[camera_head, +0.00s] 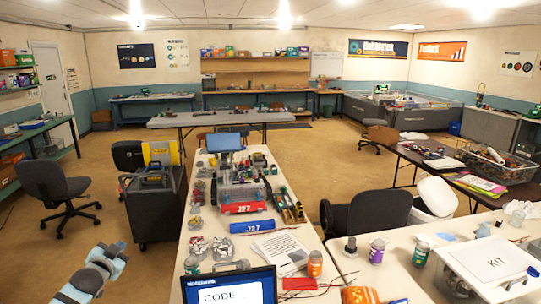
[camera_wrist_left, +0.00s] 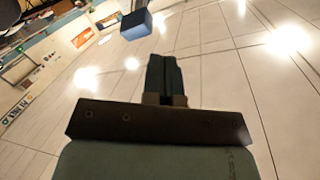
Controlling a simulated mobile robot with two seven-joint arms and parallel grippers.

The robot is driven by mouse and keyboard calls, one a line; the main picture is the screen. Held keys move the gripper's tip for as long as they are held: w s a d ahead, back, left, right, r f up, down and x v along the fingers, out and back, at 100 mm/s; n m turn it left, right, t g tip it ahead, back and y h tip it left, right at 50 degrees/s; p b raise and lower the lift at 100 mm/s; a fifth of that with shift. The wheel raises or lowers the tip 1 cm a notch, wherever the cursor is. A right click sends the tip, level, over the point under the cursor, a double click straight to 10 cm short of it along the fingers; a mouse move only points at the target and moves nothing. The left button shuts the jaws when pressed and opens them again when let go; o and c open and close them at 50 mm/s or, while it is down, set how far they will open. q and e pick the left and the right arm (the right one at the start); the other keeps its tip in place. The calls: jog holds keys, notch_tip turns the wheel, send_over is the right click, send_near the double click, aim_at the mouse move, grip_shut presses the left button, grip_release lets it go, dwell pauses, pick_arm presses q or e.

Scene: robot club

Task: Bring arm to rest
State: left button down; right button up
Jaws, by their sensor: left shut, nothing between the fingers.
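My left gripper (camera_head: 117,248) is at the lower left of the head view, at the end of my light blue and grey arm. It is raised over the floor, to the left of the long white table and apart from it. In the left wrist view its two dark fingers (camera_wrist_left: 165,75) are pressed together with nothing between them. My right arm and gripper are not in view.
The white table (camera_head: 215,250) holds a laptop (camera_head: 228,289), a robot kit and small parts. A dark cart (camera_head: 155,205) and an office chair (camera_head: 58,190) stand beyond my left gripper. The floor (camera_head: 75,255) between is clear.

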pick_arm(q)
jog(key=s+d+f+g+h, duration=0.3)
jog(key=s+d+f, duration=1.6)
jog(key=s, duration=0.1)
jog(key=s+d+f+n+g+h, duration=0.1)
jog(key=s+d, duration=0.4)
jog(key=s, duration=0.4)
jog(key=s+d+f+n+g, duration=0.1)
jog(key=s+d+f, duration=0.1)
jog(key=s+d, duration=0.4)
jog(key=s, duration=0.4)
jog(key=shift+s+d+f+n+h, duration=0.15)
jog(key=shift+s+f+n+h, duration=0.1)
jog(key=shift+n+h, duration=0.15)
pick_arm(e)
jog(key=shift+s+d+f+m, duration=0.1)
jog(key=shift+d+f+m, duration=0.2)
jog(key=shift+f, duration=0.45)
